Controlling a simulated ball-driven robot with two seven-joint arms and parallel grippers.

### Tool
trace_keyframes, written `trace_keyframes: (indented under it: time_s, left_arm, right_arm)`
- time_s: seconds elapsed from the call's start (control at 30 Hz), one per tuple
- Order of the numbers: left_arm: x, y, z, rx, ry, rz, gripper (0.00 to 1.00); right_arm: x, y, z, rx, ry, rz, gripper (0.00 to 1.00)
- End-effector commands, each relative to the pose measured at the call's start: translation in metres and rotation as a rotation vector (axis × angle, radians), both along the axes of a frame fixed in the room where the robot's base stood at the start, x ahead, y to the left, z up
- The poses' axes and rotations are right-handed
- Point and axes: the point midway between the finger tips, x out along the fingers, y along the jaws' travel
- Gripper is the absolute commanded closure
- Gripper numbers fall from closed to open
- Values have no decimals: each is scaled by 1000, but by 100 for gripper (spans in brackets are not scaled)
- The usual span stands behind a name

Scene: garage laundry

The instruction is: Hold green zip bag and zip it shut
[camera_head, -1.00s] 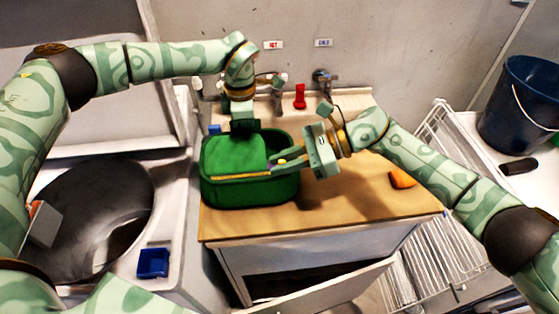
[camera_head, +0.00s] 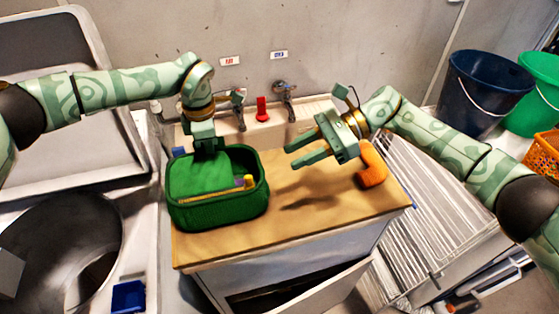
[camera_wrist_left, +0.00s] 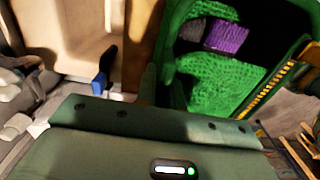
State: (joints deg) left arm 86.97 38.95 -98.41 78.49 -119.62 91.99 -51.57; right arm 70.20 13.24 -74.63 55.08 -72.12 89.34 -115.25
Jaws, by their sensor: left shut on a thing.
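The green zip bag (camera_head: 225,213) stands on the wooden worktop with its top open. A yellow zip line (camera_head: 205,196) runs along its near side, with a yellow piece (camera_head: 249,181) at the right end. My left gripper (camera_head: 208,152) is shut on the bag's far edge, its fingertips partly hidden. The left wrist view shows the bag's green inside (camera_wrist_left: 215,85), a purple item (camera_wrist_left: 226,38) and yellow zip teeth (camera_wrist_left: 270,85). My right gripper (camera_head: 305,147) is open and empty above the worktop, right of the bag and apart from it.
The wooden worktop (camera_head: 300,220) has free room right of the bag. An orange object (camera_head: 372,165) stands at its right, near my right wrist. Taps (camera_head: 284,90) and a red item (camera_head: 262,108) are behind. A white wire rack (camera_head: 400,215) is at right, an open drawer below.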

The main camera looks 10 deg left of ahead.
Motion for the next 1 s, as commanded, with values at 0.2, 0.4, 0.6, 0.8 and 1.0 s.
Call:
trace_keyframes:
  time_s: [0.2,0.4,0.6,0.8,1.0]
  left_arm:
    - [0,0,0,-1,0,0,100]
    - [0,0,0,-1,0,0,65]
    - [0,0,0,0,0,0,65]
    - [1,0,10,0,-1,0,65]
    - [2,0,54,-1,-6,0,65]
  right_arm:
    - [3,-5,3,1,0,0,67]
    - [2,-5,2,1,0,0,67]
    - [2,-5,2,1,0,0,67]
    - [2,-5,2,1,0,0,67]
    - [2,-5,2,1,0,0,67]
